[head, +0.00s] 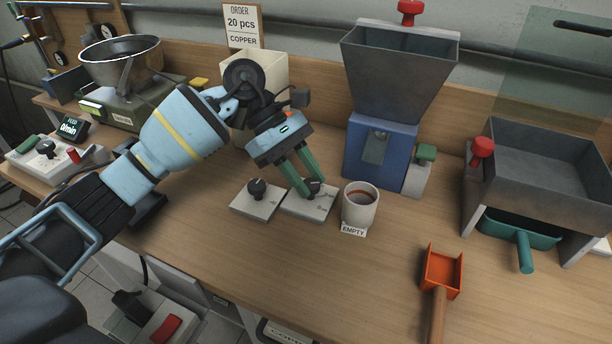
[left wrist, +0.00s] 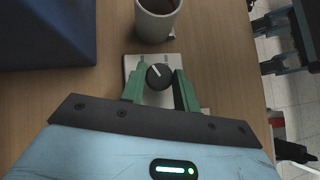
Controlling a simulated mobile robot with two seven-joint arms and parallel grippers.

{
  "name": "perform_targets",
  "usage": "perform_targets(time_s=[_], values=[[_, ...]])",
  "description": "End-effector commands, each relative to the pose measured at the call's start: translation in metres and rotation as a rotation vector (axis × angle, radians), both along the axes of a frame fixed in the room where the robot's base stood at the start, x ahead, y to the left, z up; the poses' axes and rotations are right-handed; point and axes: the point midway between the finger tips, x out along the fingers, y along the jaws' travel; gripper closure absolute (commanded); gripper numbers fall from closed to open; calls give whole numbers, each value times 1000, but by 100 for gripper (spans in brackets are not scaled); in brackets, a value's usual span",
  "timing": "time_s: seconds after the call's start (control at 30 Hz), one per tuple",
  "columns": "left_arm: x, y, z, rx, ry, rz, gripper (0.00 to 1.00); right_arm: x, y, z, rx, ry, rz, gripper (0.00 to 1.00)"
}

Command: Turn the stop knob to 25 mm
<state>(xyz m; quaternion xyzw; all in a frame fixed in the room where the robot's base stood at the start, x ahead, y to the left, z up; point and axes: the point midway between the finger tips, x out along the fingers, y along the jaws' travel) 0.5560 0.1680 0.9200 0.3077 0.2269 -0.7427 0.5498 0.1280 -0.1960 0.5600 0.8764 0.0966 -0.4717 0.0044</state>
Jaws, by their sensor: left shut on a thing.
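Two pale square plates with black knobs lie side by side on the bench. My left gripper (head: 306,193) reaches down to the right plate (head: 303,208), its green fingers shut on either side of that plate's black knob (head: 316,187). In the left wrist view the knob (left wrist: 159,76) sits between the fingers, and its white pointer line slants to the upper left. The scale marks on the plate are too small to read. The left plate's knob (head: 257,188) stands free. My right gripper is not in view.
A cup (head: 360,206) with an "EMPTY" label stands close right of the gripped knob's plate. A blue machine with a grey hopper (head: 397,75) stands behind. An orange scoop (head: 441,272) and a grey bin (head: 545,165) are to the right. The front middle bench is clear.

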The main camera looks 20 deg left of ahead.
Motion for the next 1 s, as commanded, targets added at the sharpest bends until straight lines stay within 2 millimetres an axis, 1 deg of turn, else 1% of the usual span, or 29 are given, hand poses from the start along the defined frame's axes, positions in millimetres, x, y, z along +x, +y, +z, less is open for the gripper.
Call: perform_targets(time_s=[0.23,0.27,0.3,0.4,0.67,0.77,0.87,0.97,1.0], values=[[0,0,-2,4,3,0,92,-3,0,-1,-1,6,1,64],[0,0,-2,4,3,0,66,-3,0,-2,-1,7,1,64],[0,0,-2,4,3,0,61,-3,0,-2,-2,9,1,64],[0,0,-1,3,2,0,49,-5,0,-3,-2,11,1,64],[0,0,0,1,1,1,49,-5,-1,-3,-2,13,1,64],[0,0,4,2,-1,1,49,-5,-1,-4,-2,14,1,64],[0,0,15,2,-3,1,49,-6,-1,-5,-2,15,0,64],[0,0,33,2,-4,0,49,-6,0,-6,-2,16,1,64],[-3,0,35,3,0,0,49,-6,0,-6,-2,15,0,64]])
